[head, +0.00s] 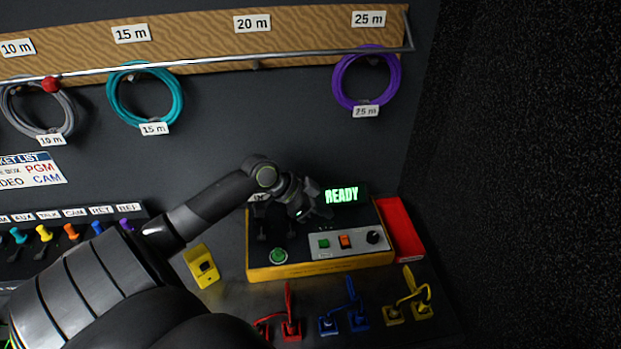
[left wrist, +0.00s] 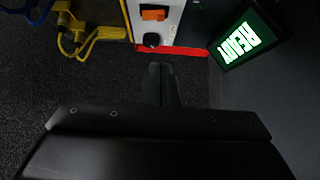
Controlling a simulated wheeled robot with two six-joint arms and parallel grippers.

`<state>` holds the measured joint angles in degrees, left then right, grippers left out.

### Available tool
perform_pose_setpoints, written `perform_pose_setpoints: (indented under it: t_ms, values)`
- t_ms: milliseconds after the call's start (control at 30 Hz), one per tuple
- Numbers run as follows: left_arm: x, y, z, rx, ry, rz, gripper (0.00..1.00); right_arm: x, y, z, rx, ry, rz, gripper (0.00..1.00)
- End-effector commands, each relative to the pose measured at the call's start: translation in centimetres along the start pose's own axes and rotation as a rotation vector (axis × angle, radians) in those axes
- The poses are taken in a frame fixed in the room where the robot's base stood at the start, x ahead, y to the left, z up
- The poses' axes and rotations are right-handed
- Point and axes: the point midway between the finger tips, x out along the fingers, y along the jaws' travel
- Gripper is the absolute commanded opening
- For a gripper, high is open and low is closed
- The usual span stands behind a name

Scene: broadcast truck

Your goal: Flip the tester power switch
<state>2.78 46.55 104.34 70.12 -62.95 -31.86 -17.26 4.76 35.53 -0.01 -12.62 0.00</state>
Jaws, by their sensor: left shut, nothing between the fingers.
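The tester (head: 320,267) is a yellow-edged box with a black top, standing on the bench at the back wall. Its light panel (head: 325,254) carries a green switch (head: 324,244), an orange switch (head: 345,241) and a black knob (head: 372,237). A round green button (head: 278,256) is at its left front. The display (head: 342,195) reads READY in green. My left gripper (head: 318,210) is above the tester's back part, near the display, shut and empty. In the left wrist view its fingers (left wrist: 163,70) are together, apart from the orange switch (left wrist: 154,14) and knob (left wrist: 152,39). My right gripper is out of view.
A red block (head: 402,230) stands at the tester's right side. Red (head: 290,325), blue (head: 355,315) and yellow (head: 420,305) connectors with leads lie in front. A yellow box (head: 202,266) is at left. Coiled cables hang on the wall above.

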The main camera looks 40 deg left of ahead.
Motion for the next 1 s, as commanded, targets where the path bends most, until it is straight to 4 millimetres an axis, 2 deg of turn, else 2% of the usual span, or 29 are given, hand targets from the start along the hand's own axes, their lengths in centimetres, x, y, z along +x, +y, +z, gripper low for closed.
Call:
perform_pose_setpoints:
  t_ms: [200,400,1000]
  values:
    - [-2.6,-0.4,0.2,0.002,-0.004,-0.002,0.00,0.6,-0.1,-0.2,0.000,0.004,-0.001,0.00]
    - [-3.9,-0.5,0.1,0.001,-0.002,-0.001,0.00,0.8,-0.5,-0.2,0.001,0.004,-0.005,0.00]
    - [-4.2,-0.5,0.0,0.000,0.000,0.000,0.00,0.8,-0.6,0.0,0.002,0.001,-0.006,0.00]
